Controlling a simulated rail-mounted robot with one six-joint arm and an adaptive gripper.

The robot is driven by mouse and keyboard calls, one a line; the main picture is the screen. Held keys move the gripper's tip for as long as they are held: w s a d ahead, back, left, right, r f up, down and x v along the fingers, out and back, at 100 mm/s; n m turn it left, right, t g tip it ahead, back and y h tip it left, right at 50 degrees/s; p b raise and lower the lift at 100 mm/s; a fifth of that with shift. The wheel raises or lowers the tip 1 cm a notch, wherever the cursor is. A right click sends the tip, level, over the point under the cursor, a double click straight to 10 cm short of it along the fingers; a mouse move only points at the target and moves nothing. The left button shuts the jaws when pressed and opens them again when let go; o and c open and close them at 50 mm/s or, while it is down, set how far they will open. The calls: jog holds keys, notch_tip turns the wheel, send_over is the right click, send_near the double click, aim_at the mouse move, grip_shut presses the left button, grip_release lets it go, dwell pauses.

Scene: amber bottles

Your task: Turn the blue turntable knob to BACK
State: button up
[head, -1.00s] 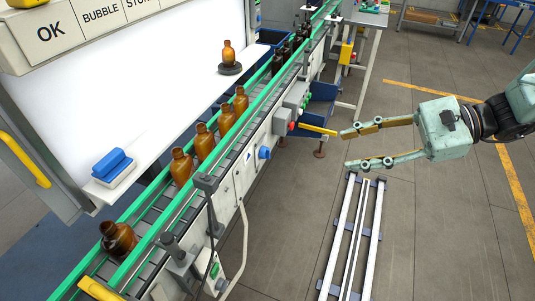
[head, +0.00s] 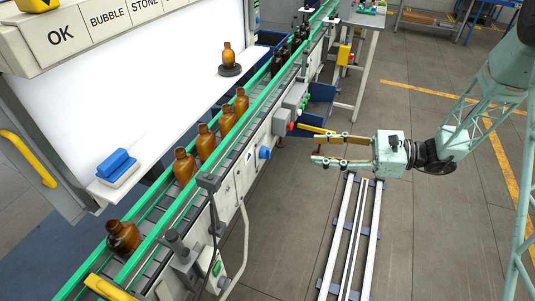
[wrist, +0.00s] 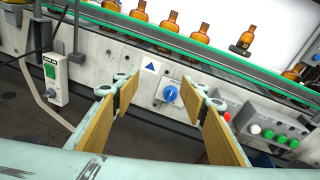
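The blue turntable knob (head: 264,152) sits on the light panel along the conveyor's side. The dark turntable (head: 230,70) carries one amber bottle (head: 228,53).
A red button (head: 291,127) and green buttons (wrist: 281,138) sit right of the knob. Amber bottles (head: 184,166) stand on the green-railed conveyor (head: 150,212). A grey switch box (wrist: 55,82) is left of the knob. Pale rails (head: 340,240) lie on the floor.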

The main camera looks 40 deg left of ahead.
aim_at(269, 158)
jog(key=w+a+f+m+t+y, duration=0.1)
jog(key=w+a+f+m+y, duration=0.1)
jog(key=a+f, duration=0.4)
notch_tip(269, 158, down, 6)
jog(key=shift+r+m+t+y, duration=0.25)
jog(key=shift+m+t+y, duration=0.05)
jog(key=shift+m, duration=0.5)
jog(key=shift+x, duration=6.9)
jog(key=shift+c, duration=0.7)
jog(key=c, duration=0.7)
